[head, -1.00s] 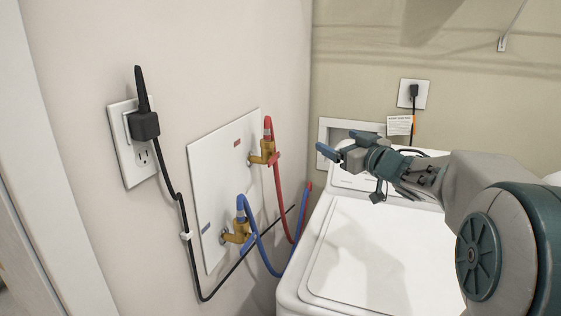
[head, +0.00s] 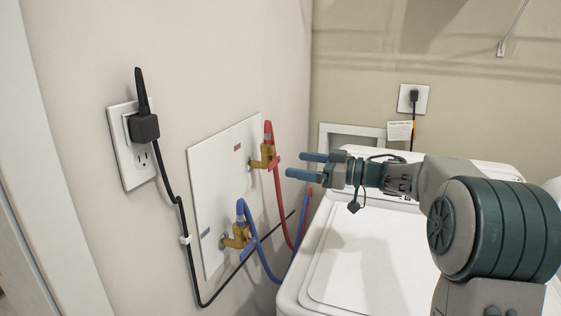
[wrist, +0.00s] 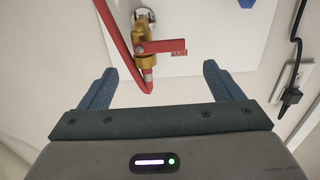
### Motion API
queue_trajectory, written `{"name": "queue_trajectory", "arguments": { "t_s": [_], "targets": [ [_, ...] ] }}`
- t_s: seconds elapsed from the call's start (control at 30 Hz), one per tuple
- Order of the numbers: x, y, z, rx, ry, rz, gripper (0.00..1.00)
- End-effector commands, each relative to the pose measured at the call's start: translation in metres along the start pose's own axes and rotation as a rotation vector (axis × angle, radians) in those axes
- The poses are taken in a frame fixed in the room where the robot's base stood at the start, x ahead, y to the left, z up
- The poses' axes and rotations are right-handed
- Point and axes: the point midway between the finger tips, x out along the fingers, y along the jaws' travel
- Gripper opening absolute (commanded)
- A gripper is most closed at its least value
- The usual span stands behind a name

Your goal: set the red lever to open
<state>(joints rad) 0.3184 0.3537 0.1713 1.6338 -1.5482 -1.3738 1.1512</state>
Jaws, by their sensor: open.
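The red lever (wrist: 160,47) is on a brass valve (wrist: 144,30) with a red hose (wrist: 118,38). In the wrist view it sticks out sideways to the right, with small lettering at its end. In the head view the red lever (head: 274,163) is small beside its brass valve on the left wall. My gripper (head: 296,165) is open and empty, its two blue fingers pointing left at the valve, a short gap away. In the wrist view the lever lies beyond the fingertips of my gripper (wrist: 160,70), roughly between them.
A blue hose (head: 262,255) and its brass valve (head: 237,236) are lower on the same white panel (head: 212,185). A black cord (head: 181,215) runs down from an outlet at left. A white washer (head: 345,265) stands below my arm.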

Motion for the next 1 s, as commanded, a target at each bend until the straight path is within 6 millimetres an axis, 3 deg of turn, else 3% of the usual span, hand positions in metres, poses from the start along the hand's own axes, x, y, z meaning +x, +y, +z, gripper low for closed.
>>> {"name": "queue_trajectory", "arguments": {
  "t_s": [0.1, 0.3, 0.73, 0.77, 0.9, 1.0],
  "targets": [
    [0.025, -0.001, 0.0, 0.0, 0.0, -0.003, 0.86],
    [0.053, 0.0, 0.0, 0.0, 0.001, -0.001, 0.86],
    [0.063, 0.0, 0.0, 0.0, 0.0, 0.002, 0.86],
    [0.063, 0.0, 0.0, 0.0, 0.0, 0.002, 0.81],
    [0.063, 0.0, 0.0, 0.0, 0.0, 0.002, 0.42],
    [0.063, 0.0, 0.0, -0.001, 0.0, 0.002, 0.42]
  ]
}}
